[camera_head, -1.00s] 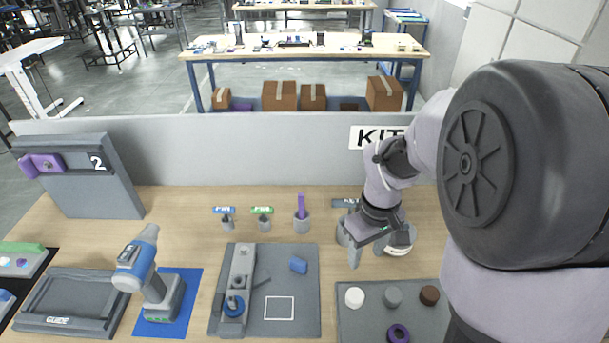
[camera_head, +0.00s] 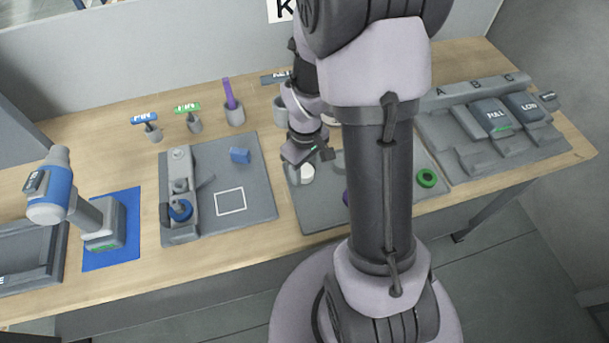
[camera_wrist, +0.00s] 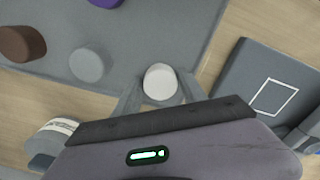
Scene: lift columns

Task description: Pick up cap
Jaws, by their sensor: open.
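A round white cap (camera_wrist: 160,82) sits on the grey mat (camera_wrist: 190,32) close to its edge. It also shows in the head view (camera_head: 307,174) at the mat's left side. My gripper (camera_wrist: 161,92) is open, with one finger on each side of the white cap in the wrist view. The gap in height between fingers and cap cannot be told. In the head view my gripper (camera_head: 307,158) is just above the cap and partly hides it. A grey cap (camera_wrist: 88,65) and a brown cap (camera_wrist: 22,44) stand on the same mat.
A purple ring (camera_wrist: 106,2) and a green ring (camera_head: 426,178) are on the mat. A cup (camera_head: 281,112) stands behind the gripper. My arm hides part of the mat.

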